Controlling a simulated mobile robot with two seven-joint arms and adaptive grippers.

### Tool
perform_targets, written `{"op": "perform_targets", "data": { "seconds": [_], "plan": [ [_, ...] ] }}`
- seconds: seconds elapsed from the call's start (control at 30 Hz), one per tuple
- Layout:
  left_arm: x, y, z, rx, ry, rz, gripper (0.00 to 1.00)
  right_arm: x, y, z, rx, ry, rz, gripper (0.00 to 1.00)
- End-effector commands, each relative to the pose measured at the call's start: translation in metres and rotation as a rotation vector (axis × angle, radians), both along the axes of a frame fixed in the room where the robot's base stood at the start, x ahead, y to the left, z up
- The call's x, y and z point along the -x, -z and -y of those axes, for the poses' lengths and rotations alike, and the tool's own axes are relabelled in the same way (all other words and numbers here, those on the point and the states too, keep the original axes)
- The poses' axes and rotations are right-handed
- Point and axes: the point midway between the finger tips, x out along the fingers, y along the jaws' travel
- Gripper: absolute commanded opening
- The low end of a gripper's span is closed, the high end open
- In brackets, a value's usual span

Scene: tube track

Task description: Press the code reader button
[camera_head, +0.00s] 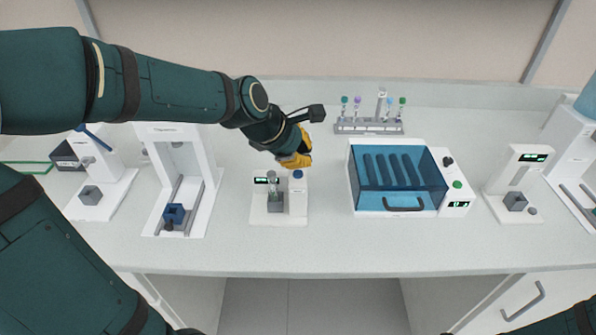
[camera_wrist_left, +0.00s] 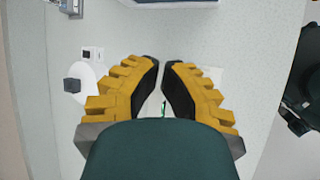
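A small white device (camera_head: 270,218) stands near the middle of the bench. It has a green-lit display (camera_head: 265,180), a grey block holding an upright tube (camera_head: 273,188), and a post with a blue button (camera_head: 298,174) on top. It is probably the code reader; no label is readable. My left gripper (camera_head: 297,161) has yellow fingers and is just above and behind the blue button; I cannot tell whether it touches. In the left wrist view the gripper (camera_wrist_left: 160,63) has its fingertips nearly together with nothing between them. My right gripper is out of view.
A rack of several tubes (camera_head: 368,126) stands at the back. A box with a blue see-through lid (camera_head: 400,186) is to the right, with another display device (camera_head: 517,172) beyond it. A white frame device (camera_head: 180,150) is to the left. The bench front is clear.

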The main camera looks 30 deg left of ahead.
Motion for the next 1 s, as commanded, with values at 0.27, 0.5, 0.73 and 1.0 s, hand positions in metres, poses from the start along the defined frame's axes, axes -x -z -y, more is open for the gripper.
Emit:
{"op": "perform_targets", "data": {
  "seconds": [0.27, 0.5, 0.73, 1.0],
  "plan": [
    [0.000, 0.005, 0.000, 0.000, -0.001, -0.002, 0.00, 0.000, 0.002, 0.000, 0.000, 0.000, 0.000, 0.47],
    [0.000, 0.009, 0.000, 0.000, 0.000, 0.000, 0.00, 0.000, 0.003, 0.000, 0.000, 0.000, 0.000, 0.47],
    [0.000, 0.009, 0.000, 0.000, 0.000, 0.000, 0.00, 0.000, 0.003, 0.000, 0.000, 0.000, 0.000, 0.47],
    [0.000, 0.011, 0.000, 0.000, 0.000, 0.000, 0.00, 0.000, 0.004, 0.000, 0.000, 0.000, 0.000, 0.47]
  ]
}}
